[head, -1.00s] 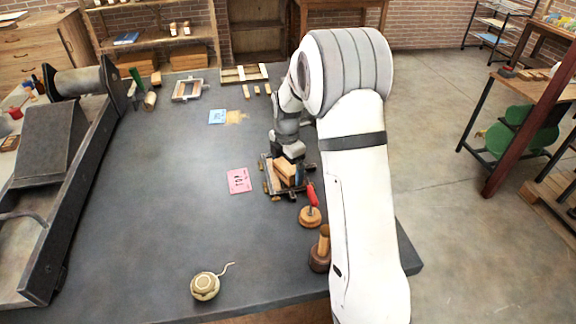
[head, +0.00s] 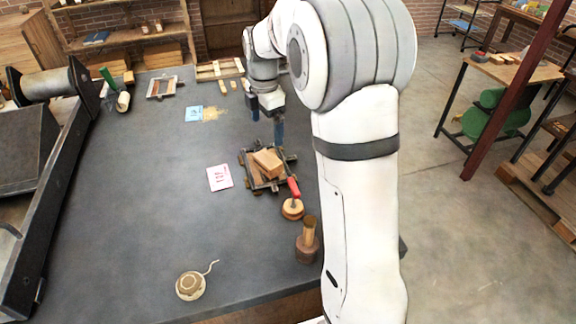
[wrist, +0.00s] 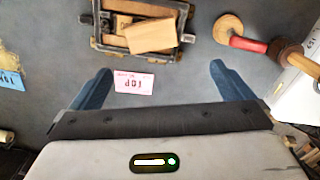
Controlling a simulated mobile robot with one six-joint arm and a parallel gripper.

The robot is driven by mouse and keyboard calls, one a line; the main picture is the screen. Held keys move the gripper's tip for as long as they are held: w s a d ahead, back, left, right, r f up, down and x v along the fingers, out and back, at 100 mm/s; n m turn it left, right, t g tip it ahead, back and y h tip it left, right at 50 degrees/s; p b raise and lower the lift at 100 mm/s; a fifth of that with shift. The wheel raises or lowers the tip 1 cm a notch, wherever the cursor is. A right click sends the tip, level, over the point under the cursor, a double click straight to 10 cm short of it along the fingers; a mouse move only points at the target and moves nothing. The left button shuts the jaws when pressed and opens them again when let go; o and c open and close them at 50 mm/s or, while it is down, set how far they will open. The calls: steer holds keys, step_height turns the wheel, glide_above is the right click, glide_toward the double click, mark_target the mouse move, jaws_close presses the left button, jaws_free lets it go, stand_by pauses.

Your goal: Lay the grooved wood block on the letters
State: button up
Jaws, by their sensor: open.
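The grooved wood block (head: 267,163) lies in the dark metal frame (head: 244,160), right of the middle of the table. In the wrist view the block (wrist: 150,36) sits skewed to the frame (wrist: 97,30), with part over more wood inside it. Its groove cannot be made out. No letters show clearly inside the frame; the block hides part of the inside. My gripper (head: 267,125) is open and empty, beyond the frame and apart from the block. In the wrist view the blue fingers of my gripper (wrist: 160,69) are spread wide.
A pink card (head: 220,178) lies left of the frame. A red-handled round tool (head: 292,208) and a wooden mallet (head: 307,245) stand close on its near right. A ball of string (head: 190,285) lies at the front. A large press (head: 60,180) fills the left side. The table's middle is clear.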

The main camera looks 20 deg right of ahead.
steer(key=s+r+m+t, duration=0.1)
steer(key=s+m+t, duration=0.2)
steer(key=s+m, duration=1.8)
steer(key=s, duration=0.7)
steer(key=shift+s+d+r, duration=0.2)
steer(key=shift+d+r, duration=0.05)
steer(key=shift+d, duration=0.05)
